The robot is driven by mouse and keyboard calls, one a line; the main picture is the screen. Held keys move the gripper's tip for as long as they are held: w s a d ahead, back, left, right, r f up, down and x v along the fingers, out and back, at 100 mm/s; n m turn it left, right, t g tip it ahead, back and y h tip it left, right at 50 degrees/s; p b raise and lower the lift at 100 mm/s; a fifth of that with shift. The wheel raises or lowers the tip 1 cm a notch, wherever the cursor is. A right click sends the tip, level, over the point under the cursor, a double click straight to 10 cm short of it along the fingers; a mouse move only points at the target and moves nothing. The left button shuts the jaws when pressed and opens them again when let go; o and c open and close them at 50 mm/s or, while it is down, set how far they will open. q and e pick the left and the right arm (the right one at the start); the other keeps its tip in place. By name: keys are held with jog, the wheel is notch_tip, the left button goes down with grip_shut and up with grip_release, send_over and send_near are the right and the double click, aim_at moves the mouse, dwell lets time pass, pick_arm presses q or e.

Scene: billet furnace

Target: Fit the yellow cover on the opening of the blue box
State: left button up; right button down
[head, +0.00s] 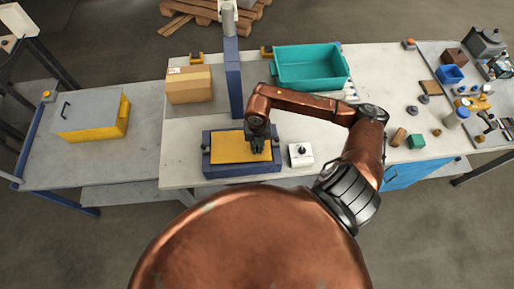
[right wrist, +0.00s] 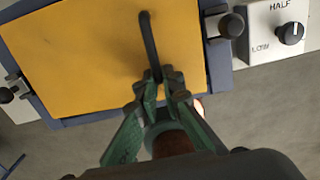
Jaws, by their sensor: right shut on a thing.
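The yellow cover (head: 228,148) is a flat plate lying over the top of the blue box (head: 242,170) on the white table. A strip of the blue rim shows around the cover. In the right wrist view the cover (right wrist: 80,60) has a dark bar handle (right wrist: 149,45), and the blue box edge (right wrist: 218,65) shows beside it. My right gripper (head: 257,147) is over the cover's right part. It is shut on the handle, as the right wrist view shows at the green fingers (right wrist: 160,82). Whether the cover is fully seated cannot be told. My left gripper is not in view.
A white control box with a knob (head: 300,154) stands close right of the blue box. A blue post (head: 234,90) rises behind. A cardboard box (head: 190,85) and a teal bin (head: 310,68) stand at the back. Dark clamp knobs (right wrist: 231,25) sit at the blue box's sides.

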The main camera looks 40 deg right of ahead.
jog(key=shift+f+b, duration=0.4)
jog(key=shift+b, duration=0.05)
dwell(0.3)
dwell(0.3)
jog(key=c, duration=2)
grip_release()
jog(key=shift+r+p, duration=2.05)
jog(key=shift+r, duration=1.5)
